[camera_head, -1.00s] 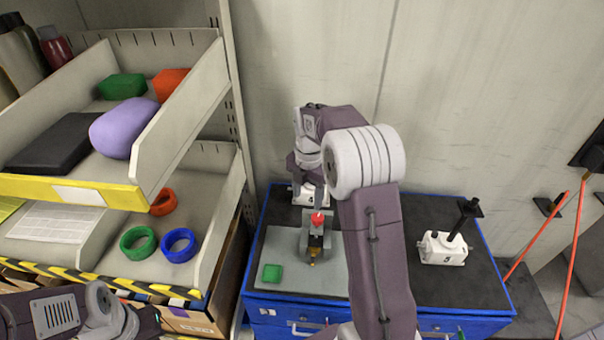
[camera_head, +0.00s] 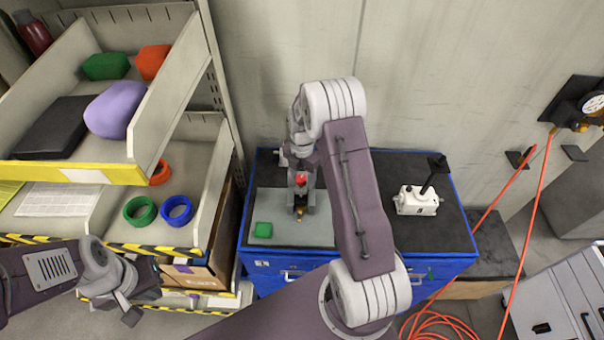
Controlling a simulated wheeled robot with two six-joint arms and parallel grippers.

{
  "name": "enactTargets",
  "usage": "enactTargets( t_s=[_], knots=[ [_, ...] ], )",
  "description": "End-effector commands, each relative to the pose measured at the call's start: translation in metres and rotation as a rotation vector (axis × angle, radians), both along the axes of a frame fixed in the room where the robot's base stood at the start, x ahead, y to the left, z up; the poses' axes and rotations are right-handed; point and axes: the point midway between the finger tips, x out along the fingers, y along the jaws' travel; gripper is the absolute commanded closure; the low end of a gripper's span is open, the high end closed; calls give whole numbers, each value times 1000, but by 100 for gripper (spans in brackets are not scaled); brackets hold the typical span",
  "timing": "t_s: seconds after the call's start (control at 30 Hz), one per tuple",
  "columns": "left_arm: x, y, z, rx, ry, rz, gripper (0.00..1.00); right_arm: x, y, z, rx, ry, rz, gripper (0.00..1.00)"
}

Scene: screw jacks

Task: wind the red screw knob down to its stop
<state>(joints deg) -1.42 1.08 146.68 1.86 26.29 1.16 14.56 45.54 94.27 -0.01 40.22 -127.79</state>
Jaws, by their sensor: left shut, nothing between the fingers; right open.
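My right arm reaches over the cabinet from the lower right, and my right gripper (camera_head: 301,168) is directly above the knob. Its fingers are mostly hidden by the wrist; it is open, and I cannot tell whether they touch the knob. My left gripper (camera_head: 130,306) is shut and empty at the lower left, in front of the shelf and well away from the jack.
A white box with a black lever (camera_head: 417,199) stands at the right of the blue cabinet (camera_head: 458,232). A shelf with trays (camera_head: 160,120) stands at the left. Orange hoses (camera_head: 522,220) hang at the right.

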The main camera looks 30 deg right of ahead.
Motion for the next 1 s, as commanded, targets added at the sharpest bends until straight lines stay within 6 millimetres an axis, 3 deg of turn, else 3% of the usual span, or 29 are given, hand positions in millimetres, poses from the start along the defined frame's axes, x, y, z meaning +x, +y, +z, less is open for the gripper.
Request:
enactTargets(
  t_s=[0.17, 0.3, 0.37, 0.67, 1.0],
  knots=[
    [0, 0, -1, 0, 0, 0, 100, 0, 0, 0, 0, 0, 0, 48],
    [0, 0, -1, 0, 0, 0, 100, 0, 0, 0, 0, -1, 0, 86],
    [0, 0, -1, 0, 0, 0, 100, 0, 0, 0, -1, -1, 0, 100],
    [0, 0, -3, 0, 0, 0, 100, 1, 0, 0, -1, -3, -27, 100],
    [0, 0, -14, 0, 0, 0, 100, 1, -1, -1, -1, -4, -246, 100]
  ],
)
